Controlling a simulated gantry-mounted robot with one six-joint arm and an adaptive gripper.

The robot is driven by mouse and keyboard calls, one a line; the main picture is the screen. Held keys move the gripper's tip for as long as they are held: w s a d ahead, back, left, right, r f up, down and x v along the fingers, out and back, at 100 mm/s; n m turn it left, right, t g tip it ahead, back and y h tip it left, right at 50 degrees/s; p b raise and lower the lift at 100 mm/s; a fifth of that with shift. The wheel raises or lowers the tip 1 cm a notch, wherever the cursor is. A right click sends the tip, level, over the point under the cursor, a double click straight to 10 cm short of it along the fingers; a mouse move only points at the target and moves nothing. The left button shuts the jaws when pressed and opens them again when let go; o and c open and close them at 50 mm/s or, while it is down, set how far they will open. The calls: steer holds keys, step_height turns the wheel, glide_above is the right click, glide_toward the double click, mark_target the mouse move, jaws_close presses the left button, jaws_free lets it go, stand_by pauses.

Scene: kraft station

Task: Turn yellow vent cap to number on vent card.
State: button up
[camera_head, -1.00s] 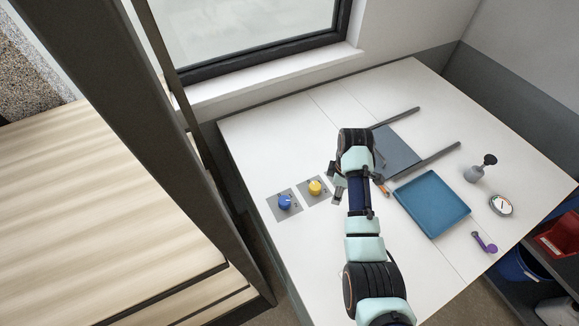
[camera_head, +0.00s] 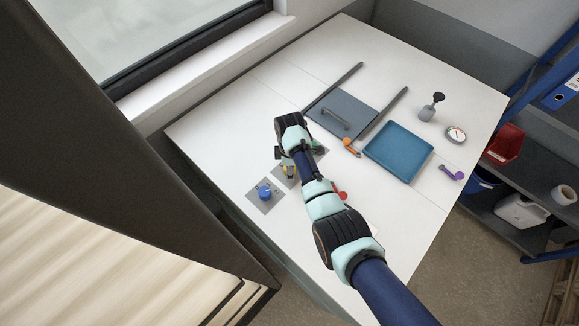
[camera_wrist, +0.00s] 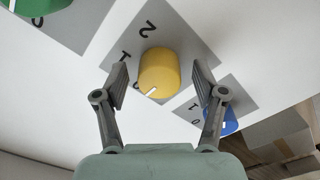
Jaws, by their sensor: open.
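The yellow vent cap (camera_wrist: 158,72) stands on a grey plate (camera_wrist: 185,35) marked 2, 1 and 0 in the wrist view. Its white mark is on the near side, close to the 0. My gripper (camera_wrist: 161,82) is open, with one finger on each side of the cap and gaps on both sides. In the head view the cap (camera_head: 289,171) is partly hidden by my gripper (camera_head: 284,163). I cannot make out a readable vent card in either view.
A blue cap (camera_head: 264,192) and a green cap (camera_head: 318,149) stand on neighbouring plates. A blue tray (camera_head: 398,152), a grey panel with a handle (camera_head: 340,113), an orange item (camera_head: 351,147), a gauge (camera_head: 456,134) and a purple item (camera_head: 452,173) lie to the right.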

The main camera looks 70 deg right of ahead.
steer(key=c, duration=1.1)
steer(key=shift+c, duration=0.2)
steer(key=shift+m, duration=0.3)
steer(key=m+p, duration=0.1)
steer(key=m, duration=0.3)
steer(key=shift+r+m, duration=0.1)
steer(key=shift+m, duration=0.3)
steer(key=m+p, duration=0.1)
steer(key=m, duration=1.1)
steer(key=shift+m, duration=0.3)
steer(key=m, duration=0.6)
steer(key=shift+p, duration=0.35)
